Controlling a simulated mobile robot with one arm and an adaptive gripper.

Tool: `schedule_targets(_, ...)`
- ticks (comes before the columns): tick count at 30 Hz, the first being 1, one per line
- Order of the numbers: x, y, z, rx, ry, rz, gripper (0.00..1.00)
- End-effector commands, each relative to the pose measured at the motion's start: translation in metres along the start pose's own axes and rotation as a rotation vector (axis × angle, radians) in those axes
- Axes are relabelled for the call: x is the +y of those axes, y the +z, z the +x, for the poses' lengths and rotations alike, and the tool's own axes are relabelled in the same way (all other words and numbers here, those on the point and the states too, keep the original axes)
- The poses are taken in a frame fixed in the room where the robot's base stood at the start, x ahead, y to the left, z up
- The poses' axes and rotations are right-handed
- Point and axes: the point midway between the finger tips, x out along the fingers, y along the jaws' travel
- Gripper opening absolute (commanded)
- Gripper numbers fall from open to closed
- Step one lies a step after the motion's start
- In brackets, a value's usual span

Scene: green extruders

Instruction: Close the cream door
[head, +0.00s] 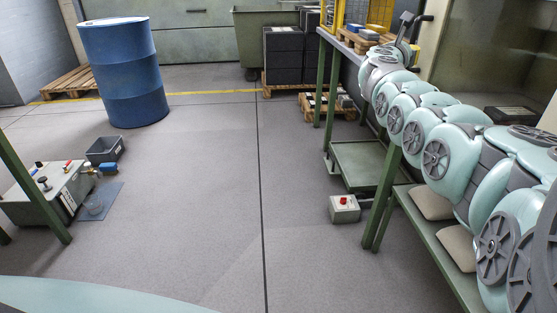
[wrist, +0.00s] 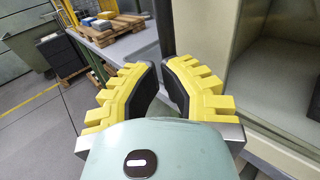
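A cream upright panel (wrist: 206,30), which looks like the cream door, stands just beyond my fingertips in the wrist view. It borders an open grey compartment on the right. In the head view a cream strip (head: 432,50) shows at the upper right behind my arm. How far the door stands open cannot be told. My gripper (wrist: 160,72) has yellow ridged fingers with dark pads. The fingers are apart with nothing between them, and the tips point towards the panel's left part. Whether they touch it is unclear. The gripper also shows small in the head view (head: 413,25).
A green-legged workbench (head: 384,185) runs under my arm, with a pallet of small boxes (wrist: 104,27) on top. A blue barrel (head: 124,72) stands at the left, and a grey control box (head: 344,208) lies on the floor. The middle floor is clear.

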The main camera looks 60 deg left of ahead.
Motion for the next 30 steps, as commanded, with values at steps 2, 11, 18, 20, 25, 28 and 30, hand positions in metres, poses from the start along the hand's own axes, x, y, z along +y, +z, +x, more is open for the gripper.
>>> schedule_targets(2, -0.006, -0.003, 0.006, 0.000, 0.000, -0.002, 0.00)
schedule_targets(11, -0.017, -0.001, 0.017, 0.001, 0.007, -0.001, 0.00)
schedule_targets(18, -0.019, -0.002, 0.018, 0.003, 0.005, 0.000, 0.00)
schedule_targets(20, -0.019, -0.002, 0.018, 0.003, 0.005, -0.001, 0.00)
schedule_targets(25, -0.020, -0.002, 0.018, 0.004, 0.004, 0.000, 0.00)
schedule_targets(28, -0.020, -0.003, 0.018, 0.005, 0.003, -0.001, 0.00)
schedule_targets(30, -0.020, -0.003, 0.018, 0.005, 0.003, -0.001, 0.00)
